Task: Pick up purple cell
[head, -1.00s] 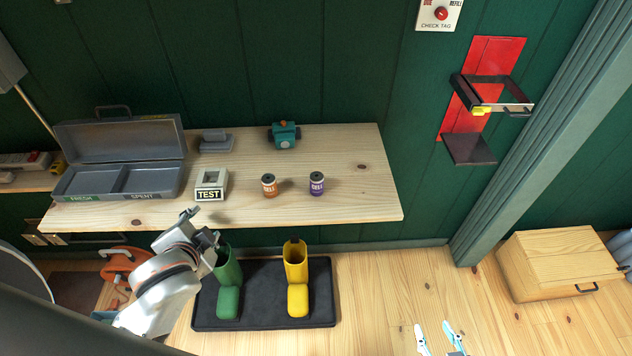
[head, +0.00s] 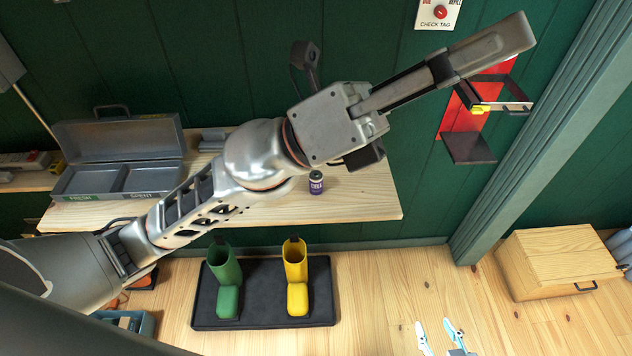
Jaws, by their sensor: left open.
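The purple cell (head: 316,184), a small purple canister with a pale top, stands upright on the wooden shelf (head: 375,205), just below my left arm in the head view. My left gripper (head: 515,42) is open and empty, high and close to the camera. Its fingers point up and right, away from the cell and partly over the red wall panel; they are seen edge-on. My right gripper (head: 440,332) shows only its pale blue fingertips at the bottom edge, apart and empty. My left arm hides the orange cell, the test block and the teal device.
A grey open case (head: 115,172) with two compartments sits at the shelf's left end. Green (head: 225,275) and yellow (head: 296,270) boots stand on a black mat (head: 262,318) below. A red panel with a bracket (head: 470,150) is on the wall at right. A wooden box (head: 555,262) stands on the floor.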

